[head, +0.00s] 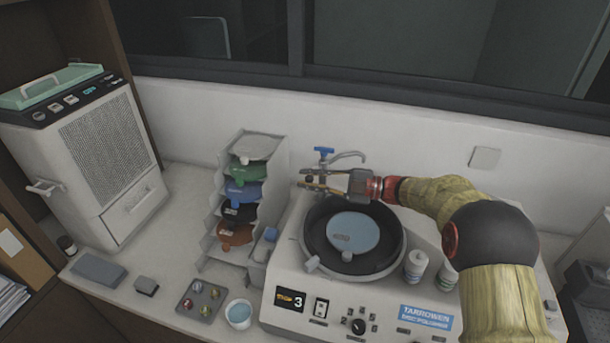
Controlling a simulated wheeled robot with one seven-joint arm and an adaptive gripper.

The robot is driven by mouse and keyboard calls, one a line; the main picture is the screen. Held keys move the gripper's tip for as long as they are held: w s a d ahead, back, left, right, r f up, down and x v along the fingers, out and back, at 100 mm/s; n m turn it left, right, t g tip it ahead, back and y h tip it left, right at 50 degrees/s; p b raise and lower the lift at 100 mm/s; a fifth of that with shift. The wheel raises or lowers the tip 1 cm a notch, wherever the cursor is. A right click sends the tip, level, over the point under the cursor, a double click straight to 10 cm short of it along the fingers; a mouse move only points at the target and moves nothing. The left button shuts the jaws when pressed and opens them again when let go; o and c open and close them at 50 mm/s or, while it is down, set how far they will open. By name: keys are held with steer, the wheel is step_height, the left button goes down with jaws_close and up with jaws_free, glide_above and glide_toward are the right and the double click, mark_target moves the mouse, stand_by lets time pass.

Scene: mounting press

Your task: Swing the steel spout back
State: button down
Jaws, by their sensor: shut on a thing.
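The steel spout (348,156) is a thin curved pipe behind the polisher's bowl. It reaches to the right from a tap with a blue handle (323,151), and its end bends down. My gripper (303,180) comes in from the right, its fingers pointing left, just below the spout and in front of the tap's post. The fingers are closed on part of the spout fitting; the exact contact is small and partly hidden by the fingers. Below them is the round black bowl (388,262) with a pale blue disc (353,232) in it.
A grey stepped rack (218,222) with coloured discs stands left of the polisher (290,318). White bottles (416,266) stand at the bowl's right. The wall is close behind the tap.

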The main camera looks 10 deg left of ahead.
steer(key=shift+s+d+f+n+g, duration=0.1)
steer(key=shift+d+n+g, duration=0.2)
steer(key=shift+g, duration=0.25)
steer(key=shift+s+d+f+n+g, duration=0.1)
steer(key=shift+d+n+g, duration=0.05)
steer(key=shift+n+g, duration=0.35)
steer(key=shift+g, duration=0.25)
steer(key=c, duration=1.7)
jaws_free()
steer(key=shift+r, duration=0.1)
steer(key=shift+c, duration=0.2)
steer(key=shift+w+d, duration=0.1)
steer(key=d, duration=0.4)
steer(key=w+d, duration=0.1)
steer(key=d, duration=0.6)
steer(key=shift+w+d, duration=0.3)
steer(key=shift+d, duration=0.1)
